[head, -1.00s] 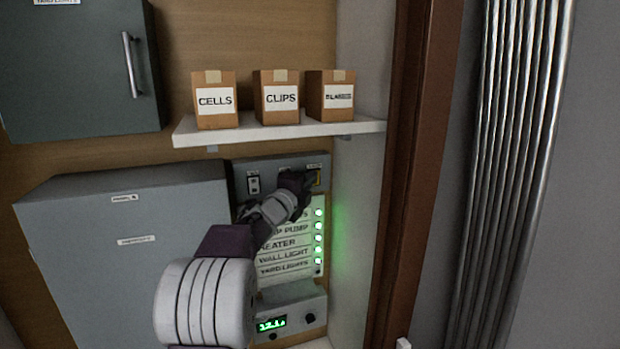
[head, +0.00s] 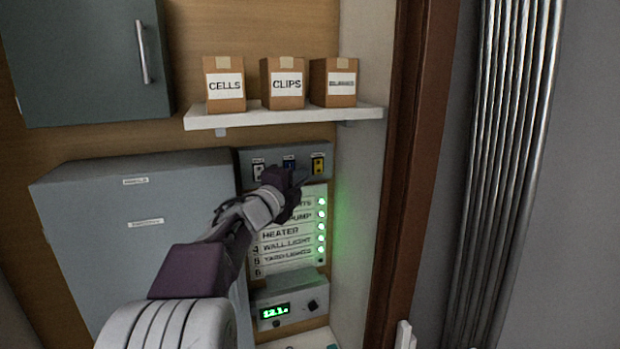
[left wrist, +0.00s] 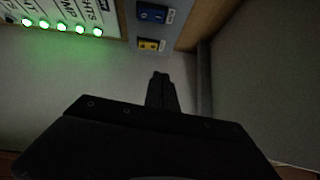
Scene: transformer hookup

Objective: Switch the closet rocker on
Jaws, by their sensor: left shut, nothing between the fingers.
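A grey switch panel (head: 303,158) on the back wall carries a white rocker (head: 258,172), a blue rocker (head: 289,163) and a yellow rocker (head: 318,165). Their small labels are too blurred to read, so I cannot tell which is the closet one. The left wrist view shows the blue rocker (left wrist: 152,13) and the yellow rocker (left wrist: 148,45). My left gripper (head: 306,178) is shut and empty, just below and in front of the panel, apart from the rockers. Its closed fingertips (left wrist: 160,78) also show in the wrist view. My right gripper is out of view.
Below is a labelled board (head: 285,245) with several green lights, then a grey box with a green display (head: 275,311). A shelf (head: 230,121) with three cartons overhangs the panel. A large grey cabinet (head: 130,230) stands left; a side wall (head: 360,200) closes the right.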

